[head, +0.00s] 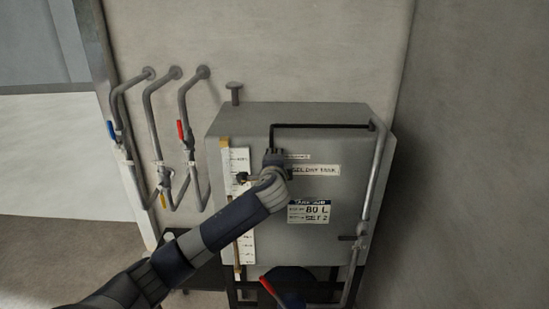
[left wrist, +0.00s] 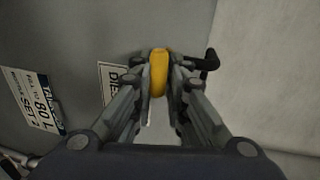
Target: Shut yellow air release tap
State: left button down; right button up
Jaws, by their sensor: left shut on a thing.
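The yellow air release tap (left wrist: 158,72) shows in the left wrist view as an upright yellow handle between my fingers, close to the grey tank face. My left gripper (left wrist: 159,78) is shut on it, with a finger on each side. In the head view my left gripper (head: 273,160) is at the upper front of the grey tank (head: 345,245), left of the diesel tank label (head: 316,170). There the gripper hides the tap. How far the tap is turned cannot be told. My right gripper is in neither view.
A black pipe (head: 320,126) runs across the tank top to a grey pipe (head: 377,180) at its right. A white level gauge (head: 245,250) stands left of my gripper. Wall pipes carry blue (head: 111,130) and red (head: 180,130) levers. A red lever (head: 268,287) is below.

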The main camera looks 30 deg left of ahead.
pick_arm(q)
jog(key=shift+s+d+f, duration=0.1)
jog(key=shift+d+f, duration=0.05)
jog(key=shift+f, duration=0.5)
jog(key=c, duration=1.8)
grip_release()
jog(key=shift+o, duration=0.7)
jog(key=shift+r, duration=0.3)
jog(key=v, duration=1.2)
